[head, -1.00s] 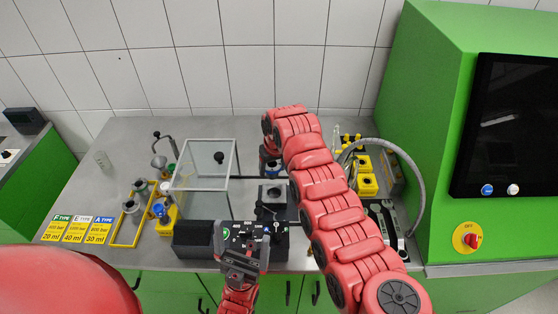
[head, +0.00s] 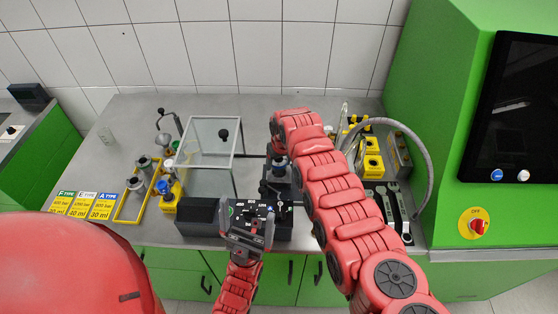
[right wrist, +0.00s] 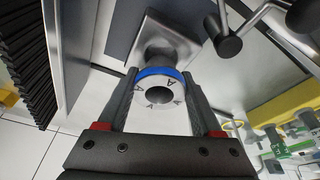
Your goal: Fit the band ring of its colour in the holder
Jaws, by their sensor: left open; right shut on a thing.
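My right gripper (right wrist: 157,100) is shut on a grey ring (right wrist: 163,92) with a blue band and letters A on its face, in the right wrist view. The ring has a dark round hole. Behind it is a grey metal piece with a square plate (right wrist: 180,35); I cannot tell whether the ring touches it. In the head view my right arm hides most of this spot, at the dark block (head: 280,180) right of the clear box. My left gripper (head: 251,213) is open and empty in front of the dark equipment at the table's front edge.
A clear box (head: 208,150) stands left of my right arm. A yellow tray (head: 131,205) with grey parts and type cards (head: 82,205) lie further left. Yellow blocks (head: 373,165), wrenches (head: 393,208) and a grey hose (head: 418,165) are at right, beside the green cabinet (head: 440,110).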

